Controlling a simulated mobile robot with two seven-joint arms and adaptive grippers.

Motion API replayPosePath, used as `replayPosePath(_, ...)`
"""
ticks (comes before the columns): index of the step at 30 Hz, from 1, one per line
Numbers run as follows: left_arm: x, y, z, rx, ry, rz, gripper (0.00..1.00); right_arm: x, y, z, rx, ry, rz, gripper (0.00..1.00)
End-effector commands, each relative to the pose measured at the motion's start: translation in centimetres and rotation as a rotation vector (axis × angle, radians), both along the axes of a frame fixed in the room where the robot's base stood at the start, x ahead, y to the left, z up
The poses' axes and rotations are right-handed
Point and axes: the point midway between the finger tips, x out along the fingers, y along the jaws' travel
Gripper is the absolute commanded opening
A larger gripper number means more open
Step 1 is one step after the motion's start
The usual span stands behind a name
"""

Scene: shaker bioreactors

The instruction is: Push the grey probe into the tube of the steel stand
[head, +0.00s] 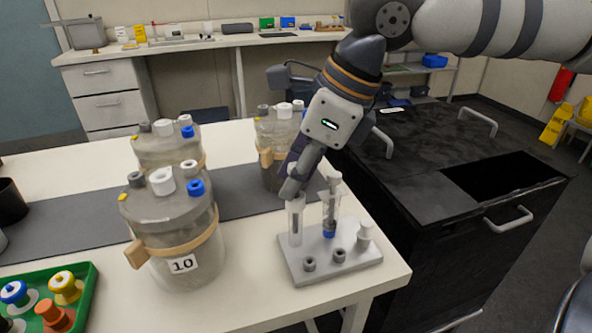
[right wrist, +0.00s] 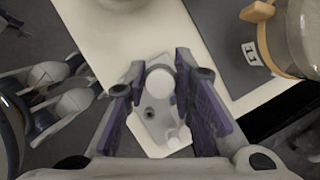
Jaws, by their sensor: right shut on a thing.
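The steel stand (head: 318,268) sits on the near right corner of the white table. Two upright tubes stand on it: a pale tube (head: 295,226) at the left and a clear one (head: 331,212) with a blue base at the right. My right gripper (head: 291,190) is directly above the pale tube and shut on the grey probe's top, which its fingers mostly hide. A dark shaft shows inside the pale tube; its depth is unclear. In the right wrist view the held round top (right wrist: 160,83) is between the purple fingers. My left gripper is not in view.
A green tray (head: 90,285) is at the front left. A black cabinet (head: 420,230) is at the right.

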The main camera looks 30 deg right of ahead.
Motion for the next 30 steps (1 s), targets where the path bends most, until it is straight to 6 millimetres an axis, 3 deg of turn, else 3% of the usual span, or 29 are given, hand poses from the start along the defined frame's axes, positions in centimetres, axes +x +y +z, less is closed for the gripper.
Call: replayPosePath(30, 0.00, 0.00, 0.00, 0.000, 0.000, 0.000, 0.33, -0.02, 0.01, -0.99, 0.000, 0.000, 0.000, 0.00)
